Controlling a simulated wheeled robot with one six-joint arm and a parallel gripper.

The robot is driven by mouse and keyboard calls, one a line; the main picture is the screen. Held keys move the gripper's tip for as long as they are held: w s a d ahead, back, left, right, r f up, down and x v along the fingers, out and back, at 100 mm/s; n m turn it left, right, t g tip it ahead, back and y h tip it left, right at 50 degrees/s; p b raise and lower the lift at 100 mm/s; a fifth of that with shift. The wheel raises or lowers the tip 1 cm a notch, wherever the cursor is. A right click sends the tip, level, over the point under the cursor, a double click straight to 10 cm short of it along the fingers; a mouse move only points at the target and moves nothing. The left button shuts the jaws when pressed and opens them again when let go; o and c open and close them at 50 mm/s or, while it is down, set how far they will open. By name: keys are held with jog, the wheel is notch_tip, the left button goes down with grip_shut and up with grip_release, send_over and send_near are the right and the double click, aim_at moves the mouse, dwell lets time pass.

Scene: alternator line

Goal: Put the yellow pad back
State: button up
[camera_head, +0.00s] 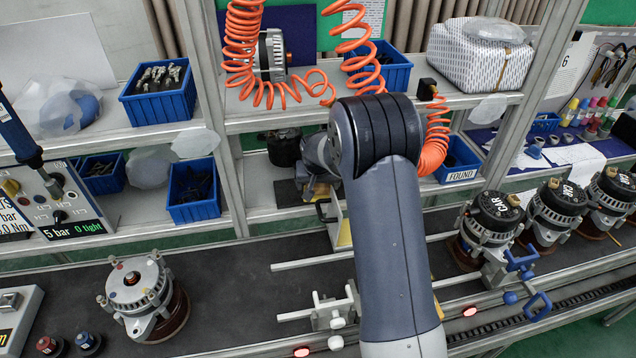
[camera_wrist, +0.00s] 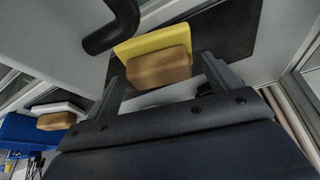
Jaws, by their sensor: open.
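In the wrist view, the yellow pad (camera_wrist: 152,43) shows as a bright yellow slab with a tan block (camera_wrist: 160,69) on its near side. My gripper (camera_wrist: 161,68) is open. Its two fingers stand left and right of the tan block, with visible gaps; I cannot tell how deep the block sits between them. The pad lies against or just before a dark panel (camera_wrist: 228,30). In the head view my arm covers most of the gripper and hides the pad. A thin yellow strip (camera_head: 344,234) shows beside the arm, but I cannot tell what it is.
A black curved handle (camera_wrist: 113,27) is close to the pad's left in the wrist view. A white pad with a tan block (camera_wrist: 57,120) lies further left. Blue bins (camera_head: 194,190) and orange coiled hoses (camera_head: 243,45) flank the arm. An alternator (camera_head: 140,290) stands on the dark bench.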

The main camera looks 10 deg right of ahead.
jog(key=d+b+v, duration=0.1)
jog(key=b+v, duration=0.1)
jog(key=v, duration=0.9)
jog(key=shift+a+b, duration=0.3)
jog(key=shift+b, duration=0.05)
jog(key=shift+f, duration=0.1)
jog(key=shift+c, duration=0.2)
dwell(0.3)
